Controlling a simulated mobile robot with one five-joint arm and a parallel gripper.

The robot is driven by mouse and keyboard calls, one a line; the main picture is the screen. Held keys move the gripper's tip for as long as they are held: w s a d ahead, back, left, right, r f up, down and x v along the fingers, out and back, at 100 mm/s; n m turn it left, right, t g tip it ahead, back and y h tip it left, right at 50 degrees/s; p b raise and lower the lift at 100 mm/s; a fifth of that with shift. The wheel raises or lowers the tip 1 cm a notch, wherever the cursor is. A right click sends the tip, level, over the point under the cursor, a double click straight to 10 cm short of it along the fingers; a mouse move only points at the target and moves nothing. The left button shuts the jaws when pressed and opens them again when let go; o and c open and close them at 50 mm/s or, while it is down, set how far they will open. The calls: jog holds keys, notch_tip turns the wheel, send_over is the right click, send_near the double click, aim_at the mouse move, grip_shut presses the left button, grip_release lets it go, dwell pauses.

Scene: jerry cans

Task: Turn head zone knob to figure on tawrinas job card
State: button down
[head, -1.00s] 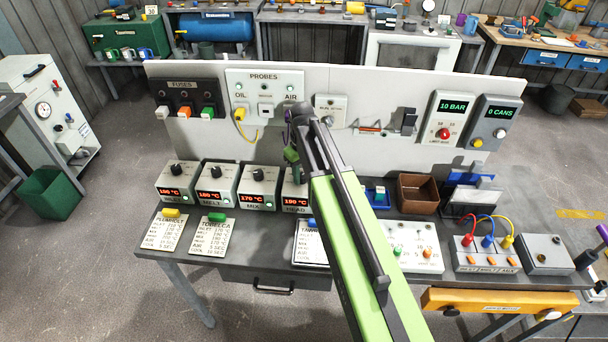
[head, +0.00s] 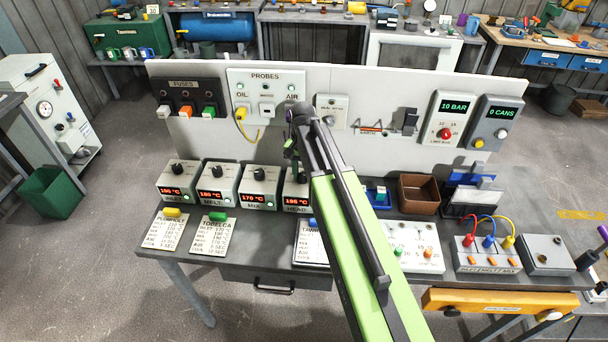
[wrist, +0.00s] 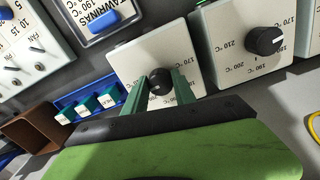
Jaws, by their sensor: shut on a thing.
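The head zone box (head: 297,189) is the rightmost of the row of zone boxes, partly behind my arm.
The mix box (head: 259,185) stands close beside the head box, its knob (wrist: 265,40) near my gripper. A blue rack (head: 378,194) and brown bin (head: 417,192) stand right of my arm. Other job cards (head: 212,236) lie at the front left. The white panel rises behind.

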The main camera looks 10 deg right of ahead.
aim_at(303, 175)
jog(key=shift+w+m, duration=0.1)
jog(key=shift+m, duration=0.9)
jog(key=shift+d, duration=0.1)
jog(key=c, duration=1)
grip_release()
notch_tip(303, 175, up, 17)
jog(key=p, duration=1.7)
jog(key=shift+r, duration=0.2)
